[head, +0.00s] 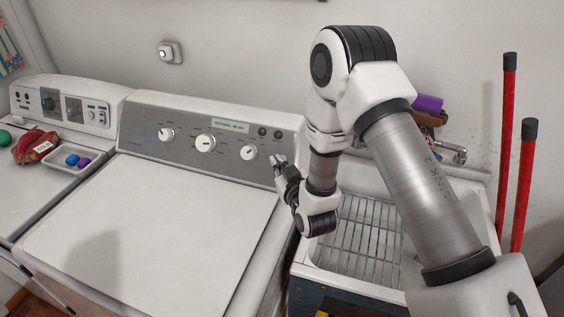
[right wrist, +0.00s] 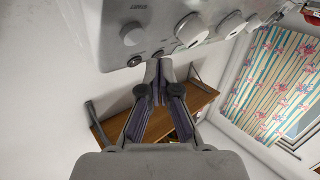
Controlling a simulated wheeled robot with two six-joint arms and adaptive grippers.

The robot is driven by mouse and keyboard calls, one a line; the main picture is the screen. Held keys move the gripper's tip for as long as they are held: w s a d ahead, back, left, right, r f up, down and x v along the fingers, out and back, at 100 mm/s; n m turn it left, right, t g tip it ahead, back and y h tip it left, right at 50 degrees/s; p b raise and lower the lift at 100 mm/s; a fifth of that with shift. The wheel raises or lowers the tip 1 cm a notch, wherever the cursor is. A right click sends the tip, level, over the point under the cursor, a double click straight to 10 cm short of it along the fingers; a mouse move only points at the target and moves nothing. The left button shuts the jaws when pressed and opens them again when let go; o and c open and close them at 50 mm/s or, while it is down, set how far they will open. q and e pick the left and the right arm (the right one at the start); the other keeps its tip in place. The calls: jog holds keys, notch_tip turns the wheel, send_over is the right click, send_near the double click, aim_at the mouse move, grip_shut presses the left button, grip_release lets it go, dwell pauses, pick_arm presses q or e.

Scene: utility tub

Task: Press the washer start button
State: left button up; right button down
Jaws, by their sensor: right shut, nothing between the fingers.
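The washer (head: 160,210) is white, with a grey control panel (head: 190,158) at its back. The panel carries three round knobs, a small lit display (head: 230,125) and two small dark round buttons (head: 262,132) near its right end. My right gripper (head: 279,160) is shut and empty in front of the panel's right end, close to the right knob (head: 249,152). In the right wrist view its fingertips (right wrist: 159,66) appear near one button; contact cannot be told. My left gripper is out of view.
A second white appliance (head: 62,113) stands at the left, bearing a red bag (head: 35,147) and a small tray (head: 70,158). A utility tub (head: 365,240) with a wire rack is at the right. Two red handles (head: 507,145) stand beyond it. The washer top is clear.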

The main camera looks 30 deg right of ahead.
jog(key=shift+w+d+f, duration=0.4)
jog(key=shift+w+d, duration=0.1)
jog(key=shift+d, duration=0.05)
jog(key=shift+f, duration=0.1)
dwell(1.0)
jog(key=shift+w+d+f+b, duration=0.15)
jog(key=shift+w+d+b, duration=0.05)
jog(key=shift+d+b, duration=0.15)
jog(key=shift+w+d+f, duration=0.2)
jog(key=shift+w, duration=0.05)
dwell(0.7)
jog(key=shift+a+r, duration=0.1)
jog(key=shift+s+a+r, duration=0.4)
jog(key=shift+s+a, duration=0.1)
